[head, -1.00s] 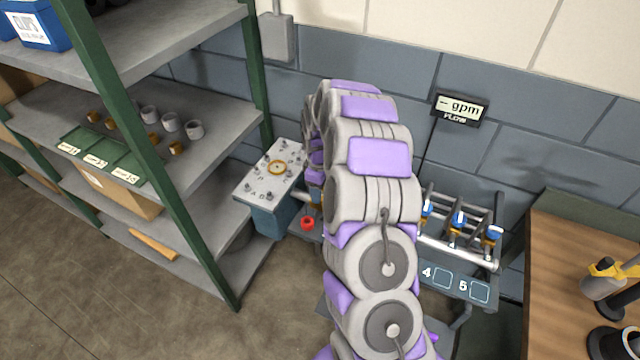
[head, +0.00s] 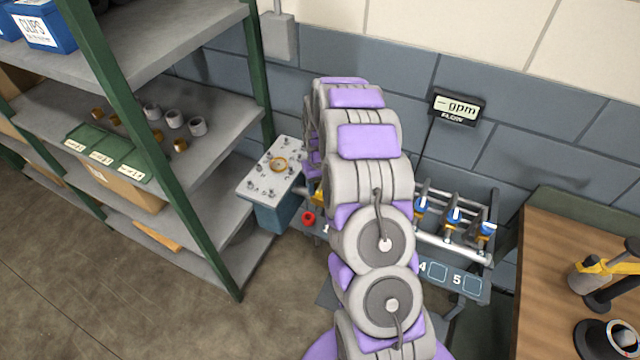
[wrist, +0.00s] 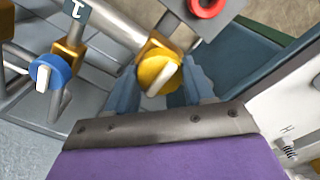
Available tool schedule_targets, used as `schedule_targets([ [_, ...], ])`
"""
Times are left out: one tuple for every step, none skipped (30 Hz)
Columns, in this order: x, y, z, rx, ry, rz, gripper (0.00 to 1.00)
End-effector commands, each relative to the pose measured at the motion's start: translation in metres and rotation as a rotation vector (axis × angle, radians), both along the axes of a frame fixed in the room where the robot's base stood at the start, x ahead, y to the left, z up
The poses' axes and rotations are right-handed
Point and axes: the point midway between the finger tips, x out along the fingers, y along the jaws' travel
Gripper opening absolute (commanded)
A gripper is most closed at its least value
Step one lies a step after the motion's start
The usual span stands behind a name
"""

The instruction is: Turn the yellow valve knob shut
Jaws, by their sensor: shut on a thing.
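In the wrist view, the yellow valve knob (wrist: 152,66) is a round cap with a white bar across its face. The bar is tilted, its upper end toward the right. The knob sits on a brass valve body on a grey pipe. My gripper (wrist: 163,84) has its blue-grey fingers on either side of the knob and is shut on it; the exact finger contact is partly hidden by my wrist plate. In the head view my arm hides my gripper and the knob.
A blue-knobbed valve (wrist: 48,70) stands left of the yellow one, and a red ring (wrist: 207,6) lies above. In the head view, a white-topped box with studs (head: 262,178) and green-framed shelving stand left. A wooden bench (head: 560,250) is right. A flow display (head: 459,107) hangs behind.

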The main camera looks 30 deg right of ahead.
Motion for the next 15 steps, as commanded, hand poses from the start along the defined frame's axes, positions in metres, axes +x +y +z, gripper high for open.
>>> schedule_targets([
  [0.0035, -0.0011, 0.0031, -0.004, -0.012, -0.015, 0.22],
  [0.0035, -0.0011, 0.0031, -0.003, -0.012, -0.024, 0.22],
  [0.0035, -0.0011, 0.0030, -0.003, -0.012, -0.032, 0.22],
  [0.0035, -0.0011, 0.0030, -0.003, -0.012, -0.038, 0.22],
  [0.0035, -0.0011, 0.0029, -0.003, -0.012, -0.044, 0.22],
  [0.0035, -0.0010, 0.0028, -0.003, -0.012, -0.050, 0.22],
  [0.0035, -0.0010, 0.0028, -0.003, -0.012, -0.053, 0.22],
  [0.0035, -0.0010, 0.0028, -0.003, -0.012, -0.056, 0.22],
  [0.0035, -0.0009, 0.0027, -0.002, -0.012, -0.058, 0.22],
  [0.0035, -0.0009, 0.0027, -0.002, -0.012, -0.059, 0.22],
  [0.0034, -0.0009, 0.0026, -0.002, -0.012, -0.060, 0.22],
  [0.0035, -0.0009, 0.0026, -0.002, -0.012, -0.061, 0.22],
  [0.0034, -0.0009, 0.0026, -0.002, -0.012, -0.061, 0.22],
  [0.0034, -0.0009, 0.0025, -0.002, -0.012, -0.061, 0.22],
  [0.0034, -0.0009, 0.0025, -0.002, -0.012, -0.061, 0.22],
])
